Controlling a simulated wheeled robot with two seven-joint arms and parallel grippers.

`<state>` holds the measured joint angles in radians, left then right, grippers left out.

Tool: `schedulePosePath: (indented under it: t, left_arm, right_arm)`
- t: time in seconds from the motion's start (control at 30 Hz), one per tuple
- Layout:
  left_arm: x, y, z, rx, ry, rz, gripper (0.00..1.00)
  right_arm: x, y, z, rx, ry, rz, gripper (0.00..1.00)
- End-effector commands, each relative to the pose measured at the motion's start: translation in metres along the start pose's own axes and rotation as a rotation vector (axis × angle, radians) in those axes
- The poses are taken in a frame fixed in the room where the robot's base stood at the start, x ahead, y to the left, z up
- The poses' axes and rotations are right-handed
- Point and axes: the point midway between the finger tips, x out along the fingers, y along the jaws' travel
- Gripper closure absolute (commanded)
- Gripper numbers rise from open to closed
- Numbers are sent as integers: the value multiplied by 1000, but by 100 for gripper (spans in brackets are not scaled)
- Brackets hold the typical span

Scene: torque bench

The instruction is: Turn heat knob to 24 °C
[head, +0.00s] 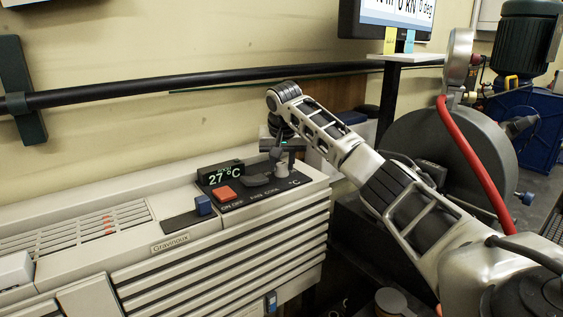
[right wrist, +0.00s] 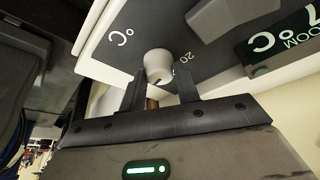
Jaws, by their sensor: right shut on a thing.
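The heat knob (right wrist: 158,65) is a pale round knob on a dark control panel (right wrist: 130,65), with "°C" and "20" printed near it in the right wrist view. My right gripper (right wrist: 160,80) is shut on the knob, one finger on each side of it. The display (head: 222,177) on the panel reads 27 °C. My left gripper is not in view.
A red switch (head: 225,193) and a grey fan lever (head: 259,180) sit close to the gripper on the panel. A blue block (head: 204,205) is left of them. A black pipe (head: 170,88) runs along the wall behind.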

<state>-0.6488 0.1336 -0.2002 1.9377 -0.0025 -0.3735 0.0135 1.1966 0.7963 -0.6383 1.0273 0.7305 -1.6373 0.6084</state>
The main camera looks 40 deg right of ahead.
Motion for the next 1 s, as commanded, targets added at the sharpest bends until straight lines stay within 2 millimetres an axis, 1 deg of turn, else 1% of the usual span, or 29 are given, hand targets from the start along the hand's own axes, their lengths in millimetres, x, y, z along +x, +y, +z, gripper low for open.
schedulePosePath:
  t: [0.2, 0.5, 0.73, 1.0]
  left_arm:
    - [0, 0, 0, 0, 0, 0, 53]
    - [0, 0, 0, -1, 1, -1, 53]
    - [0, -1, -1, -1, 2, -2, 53]
    - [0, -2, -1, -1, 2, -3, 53]
  right_arm:
    - [0, 1, 0, -170, -1, -73, 91]
    - [0, 2, 0, -376, -1, -158, 91]
    - [0, 3, -1, -475, -1, -199, 91]
    - [0, 3, -1, -521, 0, -217, 91]
